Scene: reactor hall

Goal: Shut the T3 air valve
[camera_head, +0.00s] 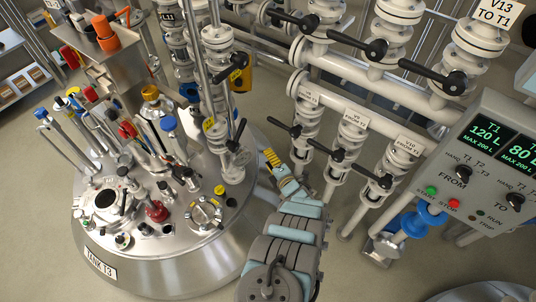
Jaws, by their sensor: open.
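The steel tank (165,270) with the label "TANK T3" (101,264) stands at the left. Its lid carries several valves and fittings, including a red handwheel (157,210), a blue-capped fitting (168,123) and a yellow-capped fitting (150,92). No readable label shows which one is the T3 air valve. A vertical white valve column with black lever handles (235,140) rises at the lid's right side. My gripper (277,168), small with yellow parts, is open beside the tank's right edge, apart from the lid fittings. Its fingertips are hard to make out.
White pipes with black-levered valves (352,140) stand close to the right of my gripper. A control panel (490,170) with level displays is at the far right. A blue pump (415,222) stands below it. Bare floor (350,275) shows at the lower right.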

